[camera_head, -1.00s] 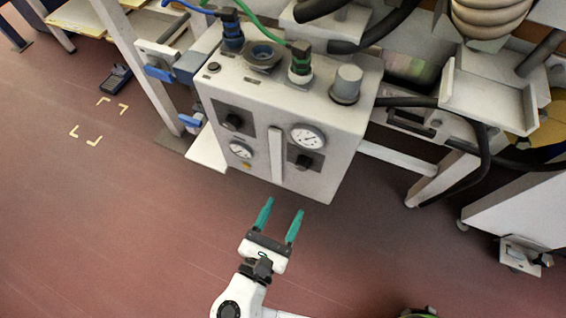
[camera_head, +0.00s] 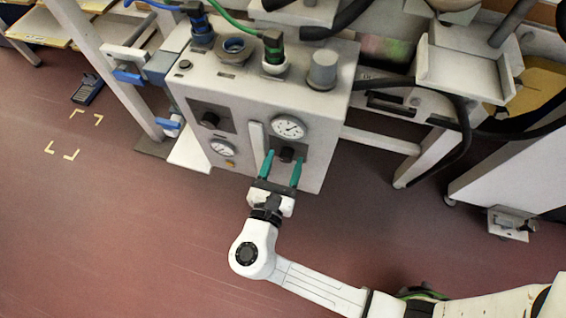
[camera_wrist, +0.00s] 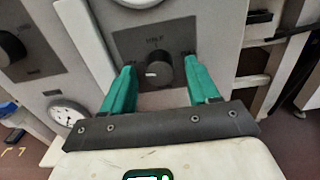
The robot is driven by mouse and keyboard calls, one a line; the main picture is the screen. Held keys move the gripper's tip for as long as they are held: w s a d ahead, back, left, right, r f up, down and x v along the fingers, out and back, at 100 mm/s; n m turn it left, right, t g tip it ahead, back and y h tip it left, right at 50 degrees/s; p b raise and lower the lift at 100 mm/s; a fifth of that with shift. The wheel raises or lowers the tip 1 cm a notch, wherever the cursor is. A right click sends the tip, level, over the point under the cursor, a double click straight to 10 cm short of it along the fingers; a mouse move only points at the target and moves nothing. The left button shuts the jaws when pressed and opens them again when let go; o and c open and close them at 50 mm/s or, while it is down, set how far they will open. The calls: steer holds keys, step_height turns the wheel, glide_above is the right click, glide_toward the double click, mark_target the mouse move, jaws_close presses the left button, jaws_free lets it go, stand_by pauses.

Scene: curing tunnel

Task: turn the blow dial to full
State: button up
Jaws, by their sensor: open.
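A black dial (camera_head: 287,155) sits on a dark plate on the front of the grey control box, below a round gauge. In the wrist view this dial (camera_wrist: 160,68) has a pale mark on its left side, and the plate has a label above it that looks like HALF; the other labels are too small to read. My gripper (camera_head: 283,157) is open, its teal fingers pointing at the box, one either side of the dial. In the wrist view the gripper (camera_wrist: 159,66) shows gaps between both fingers and the dial.
A second black dial (camera_head: 209,119) and a smaller gauge (camera_head: 222,148) are on the left of the box. A pale vertical bar (camera_head: 257,145) stands out close beside the left finger. Hoses and connectors crowd the box's top. The floor in front is clear.

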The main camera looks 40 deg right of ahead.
steer(key=c, duration=1)
steer(key=shift+c, duration=0.2)
